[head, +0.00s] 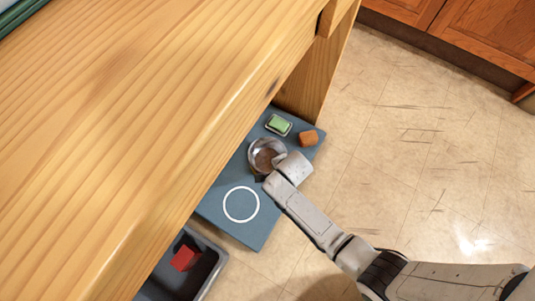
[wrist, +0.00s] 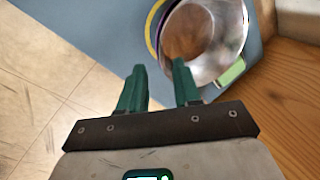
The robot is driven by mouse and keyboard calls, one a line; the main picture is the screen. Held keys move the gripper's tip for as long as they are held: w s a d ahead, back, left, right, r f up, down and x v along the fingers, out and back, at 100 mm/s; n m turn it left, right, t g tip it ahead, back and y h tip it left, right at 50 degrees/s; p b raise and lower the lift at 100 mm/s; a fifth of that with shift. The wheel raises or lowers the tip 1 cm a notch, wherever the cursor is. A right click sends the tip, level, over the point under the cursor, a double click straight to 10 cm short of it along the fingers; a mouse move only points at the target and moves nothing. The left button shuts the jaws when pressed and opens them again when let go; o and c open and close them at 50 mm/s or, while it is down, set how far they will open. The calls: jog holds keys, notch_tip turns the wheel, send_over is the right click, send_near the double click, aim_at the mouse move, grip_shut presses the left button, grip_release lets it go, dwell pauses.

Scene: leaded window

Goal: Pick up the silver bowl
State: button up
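The silver bowl (head: 262,147) sits on a blue-grey board (head: 222,183) low beside the wooden bench. It also shows in the wrist view (wrist: 218,62), with a brownish patch inside that could be a reflection or contents. My gripper (wrist: 159,68) is open, with two green fingers. In the wrist view its right finger overlaps the bowl's near rim and its left finger lies outside it, over the board's edge. Touch cannot be told. In the head view my wrist hides the bowl's lower right side and the fingers.
A green item (head: 279,124) and an orange-brown block (head: 308,138) lie just beyond the bowl. A white ring (head: 241,204) marks the board. A grey bin (head: 209,272) holds a red block (head: 185,257). The wooden bench (head: 130,110) overhangs the left. Floor at right is clear.

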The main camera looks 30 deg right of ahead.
jog(key=b+x, duration=0.3)
jog(key=x, duration=0.1)
jog(key=shift+w+a+f, duration=0.1)
jog(key=shift+w+f, duration=0.1)
jog(key=shift+f, duration=0.15)
jog(key=shift+c, duration=0.3)
grip_shut()
dwell(0.8)
